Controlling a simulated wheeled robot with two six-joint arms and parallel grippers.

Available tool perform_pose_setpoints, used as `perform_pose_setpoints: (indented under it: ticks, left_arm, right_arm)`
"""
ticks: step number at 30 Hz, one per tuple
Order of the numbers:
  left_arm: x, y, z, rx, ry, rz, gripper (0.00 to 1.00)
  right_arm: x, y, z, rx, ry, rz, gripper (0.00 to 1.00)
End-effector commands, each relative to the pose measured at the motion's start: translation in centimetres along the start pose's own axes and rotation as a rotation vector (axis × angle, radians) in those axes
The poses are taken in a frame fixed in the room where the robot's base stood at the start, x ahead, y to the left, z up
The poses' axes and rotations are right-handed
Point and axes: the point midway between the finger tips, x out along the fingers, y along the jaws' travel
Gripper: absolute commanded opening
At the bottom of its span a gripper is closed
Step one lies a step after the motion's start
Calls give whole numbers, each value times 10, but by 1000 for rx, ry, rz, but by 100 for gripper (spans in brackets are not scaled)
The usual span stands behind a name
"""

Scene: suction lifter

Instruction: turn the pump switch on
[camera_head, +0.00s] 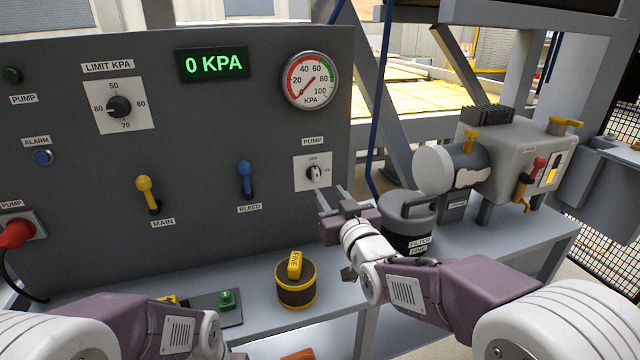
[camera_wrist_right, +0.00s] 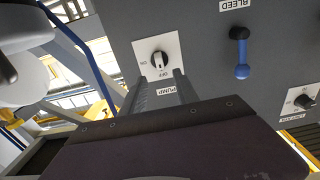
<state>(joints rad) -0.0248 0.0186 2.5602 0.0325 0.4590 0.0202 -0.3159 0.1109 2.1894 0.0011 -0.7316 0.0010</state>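The pump switch (camera_head: 314,173) is a small dark rotary knob with a pale handle on a white plate at the panel's right side, under a PUMP label. It also shows in the right wrist view (camera_wrist_right: 166,66), where its handle appears to point toward the OFF mark, with ON to one side. My right gripper (camera_head: 334,194) is just below and to the right of the switch in the head view. Its two fingers (camera_wrist_right: 158,88) are apart with nothing between them, pointing toward the panel, and seem clear of the knob. My left gripper is out of view; only its arm shows.
The display (camera_head: 212,64) reads 0 KPA beside a round gauge (camera_head: 309,80). The blue BLEED lever (camera_head: 246,179) and yellow MAIN lever (camera_head: 148,194) are left of the switch. A grey filter canister (camera_head: 407,222) stands close to my right gripper; a yellow-black cup (camera_head: 296,286) stands below.

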Motion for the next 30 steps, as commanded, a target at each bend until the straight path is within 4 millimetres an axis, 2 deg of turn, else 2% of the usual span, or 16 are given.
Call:
perform_pose_setpoints:
  ticks: [6, 12, 22, 23, 26, 27, 30]
  left_arm:
    - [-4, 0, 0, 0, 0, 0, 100]
    - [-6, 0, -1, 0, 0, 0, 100]
    - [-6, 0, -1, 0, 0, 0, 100]
    - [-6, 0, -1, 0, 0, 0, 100]
    - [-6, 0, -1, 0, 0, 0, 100]
    - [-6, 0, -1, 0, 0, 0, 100]
    - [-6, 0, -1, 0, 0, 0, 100]
  right_arm:
    - [45, 0, 0, 0, -2, 1, 36]
    - [76, 1, 1, 0, -3, 1, 36]
    - [83, 1, 1, 0, -2, 1, 36]
    - [83, 1, 1, 0, -2, 1, 31]
    - [83, 1, 1, 0, -2, 1, 3]
    - [83, 1, 1, 0, -2, 1, 0]
    - [83, 1, 1, 0, -2, 1, 0]
